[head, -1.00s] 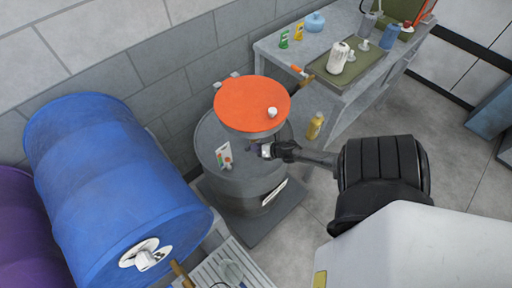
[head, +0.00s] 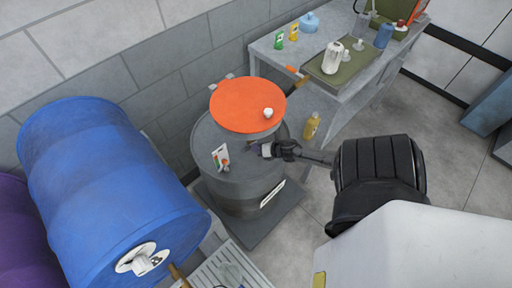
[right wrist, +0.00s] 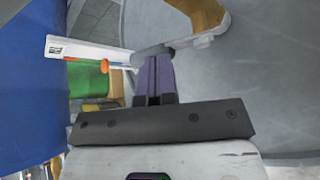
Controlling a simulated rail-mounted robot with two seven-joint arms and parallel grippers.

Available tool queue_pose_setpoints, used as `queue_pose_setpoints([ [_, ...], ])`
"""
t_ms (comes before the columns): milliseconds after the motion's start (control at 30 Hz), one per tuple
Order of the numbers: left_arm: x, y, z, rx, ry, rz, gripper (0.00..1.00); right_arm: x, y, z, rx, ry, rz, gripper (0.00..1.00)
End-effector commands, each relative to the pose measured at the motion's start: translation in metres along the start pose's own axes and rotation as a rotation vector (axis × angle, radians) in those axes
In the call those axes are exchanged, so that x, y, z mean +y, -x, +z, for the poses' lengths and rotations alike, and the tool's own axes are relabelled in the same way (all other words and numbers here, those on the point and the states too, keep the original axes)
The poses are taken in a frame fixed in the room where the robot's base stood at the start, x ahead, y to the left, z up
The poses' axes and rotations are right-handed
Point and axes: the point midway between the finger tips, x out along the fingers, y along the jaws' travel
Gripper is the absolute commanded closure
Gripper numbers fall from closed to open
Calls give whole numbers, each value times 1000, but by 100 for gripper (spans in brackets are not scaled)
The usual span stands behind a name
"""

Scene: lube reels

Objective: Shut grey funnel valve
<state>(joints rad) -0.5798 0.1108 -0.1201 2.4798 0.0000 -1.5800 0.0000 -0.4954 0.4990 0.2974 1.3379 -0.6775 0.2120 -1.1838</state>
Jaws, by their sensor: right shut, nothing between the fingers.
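A grey drum (head: 232,175) stands upright with a round orange-topped part (head: 248,103) above it. I cannot clearly make out the grey funnel valve in the head view. My right gripper (head: 257,148) is at the drum's top, just below the orange part's front edge. Its purple fingers (right wrist: 153,76) are shut with nothing between them. In the right wrist view a pale bar (right wrist: 88,50) with a small label runs to a grey rounded piece (right wrist: 152,50) at the fingertips. Whether the fingers touch it is unclear. My left gripper is out of view.
A blue barrel (head: 105,190) lies on its side at the left, beside a purple one (head: 20,230). A white card-like item (head: 220,157) stands on the drum. A yellow bottle (head: 312,125) is close behind my right gripper. A workbench (head: 345,100) with bottles stands behind.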

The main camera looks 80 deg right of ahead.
Motion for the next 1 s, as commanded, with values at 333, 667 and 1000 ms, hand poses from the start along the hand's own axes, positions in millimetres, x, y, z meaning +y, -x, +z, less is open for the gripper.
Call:
queue_pose_setpoints([
  [333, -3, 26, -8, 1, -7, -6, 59, 20, 52, 1, 12, 7, 9, 100],
  [667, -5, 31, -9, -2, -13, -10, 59, 30, 102, 0, 11, 7, 10, 100],
  [1000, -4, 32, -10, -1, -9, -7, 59, 33, 116, 0, 9, 7, 10, 100],
])
